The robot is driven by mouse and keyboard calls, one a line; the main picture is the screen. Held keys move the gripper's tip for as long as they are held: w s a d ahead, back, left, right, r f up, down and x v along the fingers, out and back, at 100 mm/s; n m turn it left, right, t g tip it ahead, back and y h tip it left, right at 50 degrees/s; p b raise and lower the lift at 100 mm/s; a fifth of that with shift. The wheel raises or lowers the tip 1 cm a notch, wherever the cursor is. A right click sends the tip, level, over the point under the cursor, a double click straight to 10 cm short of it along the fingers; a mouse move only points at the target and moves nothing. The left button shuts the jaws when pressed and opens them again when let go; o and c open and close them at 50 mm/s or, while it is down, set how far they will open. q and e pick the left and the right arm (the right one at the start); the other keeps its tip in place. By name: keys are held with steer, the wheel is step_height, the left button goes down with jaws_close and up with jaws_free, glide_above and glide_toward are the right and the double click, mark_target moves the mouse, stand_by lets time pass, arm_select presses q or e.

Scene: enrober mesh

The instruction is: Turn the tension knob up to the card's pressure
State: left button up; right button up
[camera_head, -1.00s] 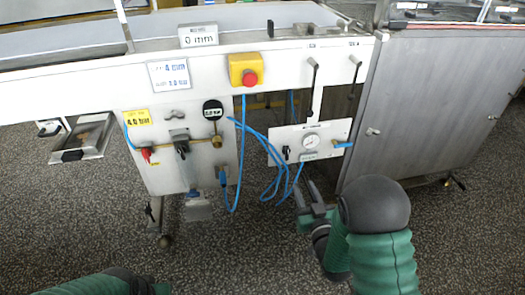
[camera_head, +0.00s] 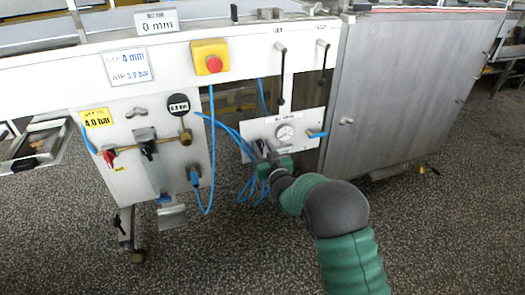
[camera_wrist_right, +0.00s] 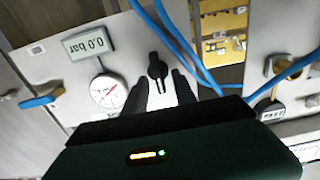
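A small black knob (camera_wrist_right: 157,68) sits on the white gauge panel (camera_head: 312,120). In the right wrist view it is just beyond and between the fingertips of my right gripper (camera_wrist_right: 160,85). The fingers are apart, and I see no clear contact. In the head view my right gripper (camera_head: 262,150) is at the panel's lower left and hides the knob. A round gauge (camera_head: 285,132) is beside it, and a display (camera_wrist_right: 89,44) reads 0.0 bar. A white card (camera_head: 127,66) reads 4 mm and AIR 3.0 bar. A yellow card (camera_head: 97,118) reads 4.0 bar. My left gripper is out of view.
A yellow box with a red button (camera_head: 211,60) is above. Two black levers (camera_head: 281,75) hang above the gauge panel. Blue hoses (camera_head: 212,165) loop left of my right gripper. A left panel (camera_head: 122,180) carries a red-handled valve and pipe fittings. A grey cabinet (camera_head: 400,100) stands right.

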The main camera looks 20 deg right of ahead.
steer(key=shift+c, duration=0.2)
jaws_close()
steer(key=shift+m, duration=0.3)
